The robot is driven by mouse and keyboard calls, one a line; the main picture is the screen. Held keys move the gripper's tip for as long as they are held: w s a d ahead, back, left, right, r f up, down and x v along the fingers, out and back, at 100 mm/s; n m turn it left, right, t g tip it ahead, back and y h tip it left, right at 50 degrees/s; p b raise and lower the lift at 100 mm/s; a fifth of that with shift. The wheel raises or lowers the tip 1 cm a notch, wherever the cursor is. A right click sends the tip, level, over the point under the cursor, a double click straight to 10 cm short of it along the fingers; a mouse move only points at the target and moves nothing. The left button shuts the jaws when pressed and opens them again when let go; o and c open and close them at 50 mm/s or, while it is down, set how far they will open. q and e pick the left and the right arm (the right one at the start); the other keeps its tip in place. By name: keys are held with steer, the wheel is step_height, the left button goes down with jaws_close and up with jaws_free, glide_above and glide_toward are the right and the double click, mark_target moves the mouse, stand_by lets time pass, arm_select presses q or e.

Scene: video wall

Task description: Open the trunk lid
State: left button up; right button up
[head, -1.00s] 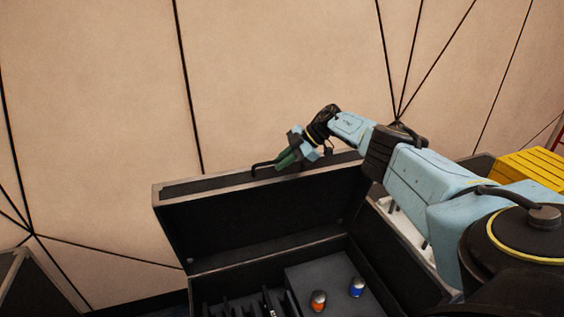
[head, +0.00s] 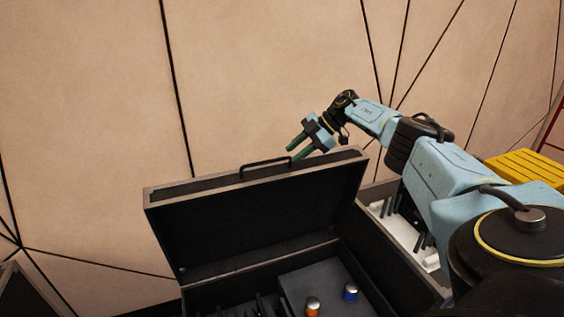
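The black trunk lid (head: 255,215) stands raised, with its dark inner side facing me and a handle (head: 266,163) on its upper edge. The trunk body (head: 335,257) below it is open, with dark slots and a flat panel inside. My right gripper (head: 294,153) is just above and behind the lid's top edge, to the right of the handle. Its two green fingers are spread apart with nothing between them. The lower finger is close to the lid edge; I cannot tell whether it touches. My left gripper is not in view.
An orange-and-silver item (head: 313,306) and a blue-and-silver item (head: 350,292) stand in the trunk. An open case with a white interior (head: 395,225) is to the right, near a yellow crate (head: 525,171). A panelled beige wall (head: 270,80) stands behind.

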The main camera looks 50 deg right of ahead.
steer(key=shift+v, duration=2)
